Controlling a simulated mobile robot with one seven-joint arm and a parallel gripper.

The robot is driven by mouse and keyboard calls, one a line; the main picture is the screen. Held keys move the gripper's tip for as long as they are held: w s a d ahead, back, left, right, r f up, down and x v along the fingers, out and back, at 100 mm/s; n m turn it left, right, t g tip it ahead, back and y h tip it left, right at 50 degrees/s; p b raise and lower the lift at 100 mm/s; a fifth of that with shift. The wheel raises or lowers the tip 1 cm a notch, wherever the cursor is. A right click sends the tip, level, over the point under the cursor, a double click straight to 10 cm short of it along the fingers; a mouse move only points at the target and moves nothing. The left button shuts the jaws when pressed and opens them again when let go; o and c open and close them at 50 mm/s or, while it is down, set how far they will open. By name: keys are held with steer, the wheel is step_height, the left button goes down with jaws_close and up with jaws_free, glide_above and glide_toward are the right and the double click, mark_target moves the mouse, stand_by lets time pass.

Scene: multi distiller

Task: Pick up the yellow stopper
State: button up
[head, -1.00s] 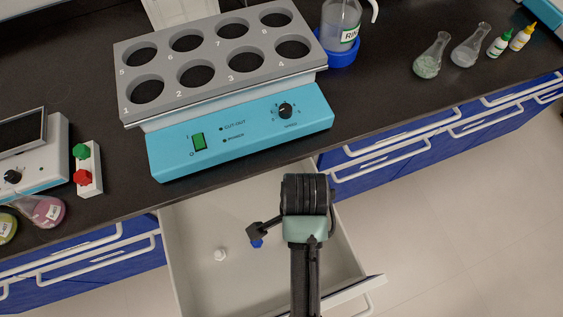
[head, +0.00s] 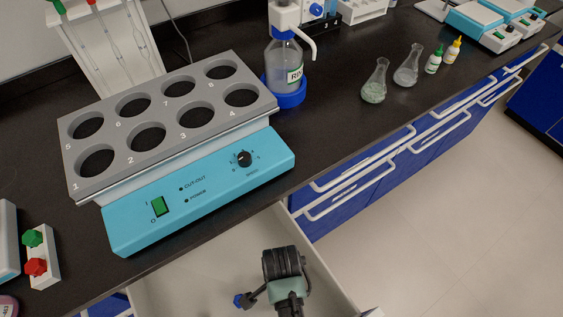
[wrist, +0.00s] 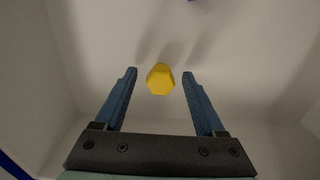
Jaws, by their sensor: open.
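The yellow stopper (wrist: 160,80) lies on the pale floor of the open drawer in the wrist view, its hexagonal top toward the camera. My gripper (wrist: 159,75) is open, with one blue finger to each side of the stopper in the picture. I cannot tell how far above it the fingertips are. In the head view my arm reaches down into the drawer (head: 205,285), and the stopper is hidden there.
The blue shaker (head: 205,195) with its grey numbered rack stands on the black bench above the drawer. In the wrist view, drawer walls rise at both sides and a blue bit shows at the top edge.

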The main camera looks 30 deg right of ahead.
steer(key=shift+f, duration=0.15)
jaws_close()
stand_by(0.4)
